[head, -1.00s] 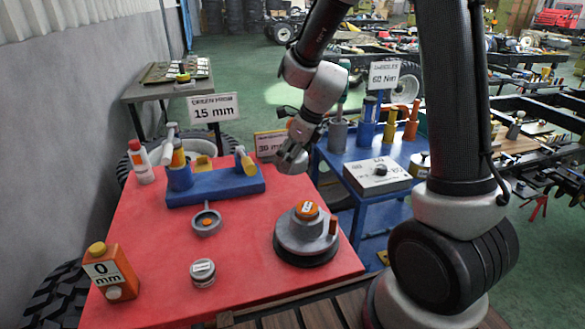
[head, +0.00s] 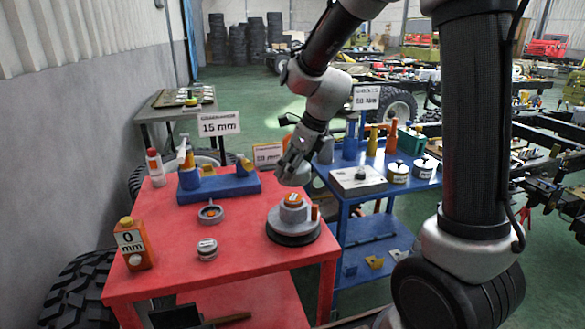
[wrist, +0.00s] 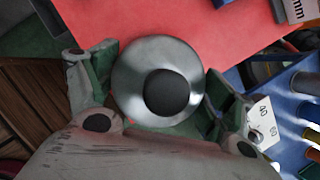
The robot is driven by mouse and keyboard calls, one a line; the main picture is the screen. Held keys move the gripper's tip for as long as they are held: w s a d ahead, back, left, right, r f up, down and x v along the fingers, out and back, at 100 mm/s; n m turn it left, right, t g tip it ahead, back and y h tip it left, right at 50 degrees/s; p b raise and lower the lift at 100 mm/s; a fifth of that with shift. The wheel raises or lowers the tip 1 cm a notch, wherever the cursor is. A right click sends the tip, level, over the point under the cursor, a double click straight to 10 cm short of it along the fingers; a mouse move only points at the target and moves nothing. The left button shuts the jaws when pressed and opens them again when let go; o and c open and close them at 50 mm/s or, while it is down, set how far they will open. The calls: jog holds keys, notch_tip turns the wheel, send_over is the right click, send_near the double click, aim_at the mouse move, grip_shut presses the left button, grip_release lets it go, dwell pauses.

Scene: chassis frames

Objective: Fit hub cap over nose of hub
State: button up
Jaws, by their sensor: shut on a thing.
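The hub (head: 293,224) stands on the red table's right part. It is a grey stepped round body on a black base, with an orange labelled piece on top and an orange post at its right side. My gripper (head: 297,168) is shut on a grey metal hub cap (head: 293,178), held in the air above and behind the hub in the head view. In the wrist view the hub cap (wrist: 126,83) is a shiny round disc with a dark round centre, between both fingers. The hub is not visible in the wrist view.
The red table (head: 170,262) also carries a blue fixture block (head: 219,188), a grey ring (head: 210,212), a small labelled tin (head: 207,250) and an orange bottle (head: 133,245). A blue cart (head: 345,225) with tools and tins stands close on the right.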

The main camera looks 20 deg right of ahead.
aim_at(308, 168)
jog(key=shift+f, duration=0.1)
jog(key=shift+w+f, duration=0.1)
jog(key=shift+f, duration=2.7)
jog(key=shift+f, duration=2.05)
jog(key=shift+c, duration=0.2)
jog(key=o, duration=1)
jog(key=shift+o, duration=0.2)
jog(key=v, duration=1.2)
